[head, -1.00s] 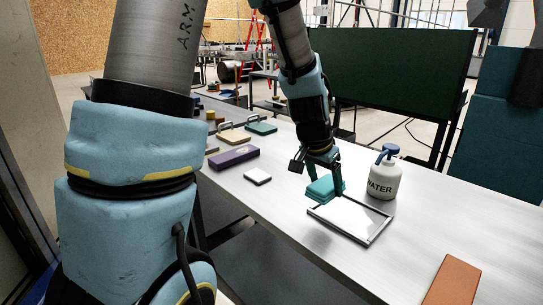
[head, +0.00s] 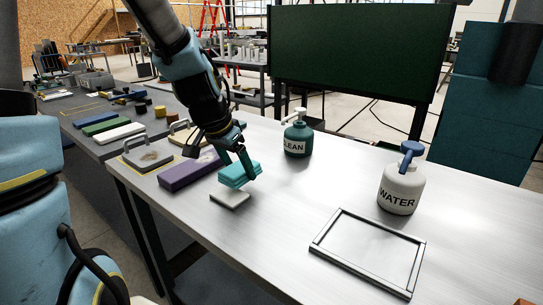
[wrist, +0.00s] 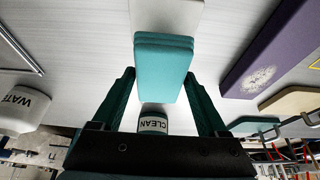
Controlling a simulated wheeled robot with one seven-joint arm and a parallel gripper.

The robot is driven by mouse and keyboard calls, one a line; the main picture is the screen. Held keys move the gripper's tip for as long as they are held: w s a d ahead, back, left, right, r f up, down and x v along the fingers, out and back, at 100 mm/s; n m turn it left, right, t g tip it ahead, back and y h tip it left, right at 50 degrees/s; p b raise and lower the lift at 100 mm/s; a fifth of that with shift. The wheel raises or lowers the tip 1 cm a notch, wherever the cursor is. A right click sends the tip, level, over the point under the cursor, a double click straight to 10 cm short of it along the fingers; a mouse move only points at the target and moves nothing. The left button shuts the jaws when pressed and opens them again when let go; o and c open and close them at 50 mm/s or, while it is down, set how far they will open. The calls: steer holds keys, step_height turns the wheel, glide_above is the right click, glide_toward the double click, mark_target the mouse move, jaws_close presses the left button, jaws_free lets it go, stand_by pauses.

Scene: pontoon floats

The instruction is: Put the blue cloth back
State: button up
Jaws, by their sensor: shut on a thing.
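The blue cloth (head: 240,173) is a folded turquoise pad in layers. My gripper (head: 243,163) is shut on it, and the wrist view shows the cloth (wrist: 164,66) between the two dark fingers. The cloth is just above a small white pad (head: 230,199) on the bench. In the wrist view the white pad (wrist: 166,14) lies behind the cloth's far end. I cannot tell whether they touch.
A purple block (head: 190,170) lies left of the white pad. A CLEAN bottle (head: 298,140) stands behind, a WATER bottle (head: 398,190) to the right. A metal-framed panel (head: 370,248) lies front right. The bench's middle is clear.

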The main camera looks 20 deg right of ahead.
steer(key=p, duration=0.4)
glide_toward(278, 165)
steer(key=shift+w+d+f, duration=0.2)
steer(key=shift+d+f, duration=0.15)
steer(key=shift+f, duration=0.1)
steer(key=shift+w+d+f, duration=0.25)
steer(key=shift+d+f, duration=0.15)
steer(key=shift+f, duration=0.05)
steer(key=p+x, duration=0.1)
steer(key=x, duration=0.1)
steer(key=shift+f, duration=0.95)
steer(key=shift+f, duration=0.2)
steer(key=o, duration=1.2)
steer(key=shift+r, duration=0.2)
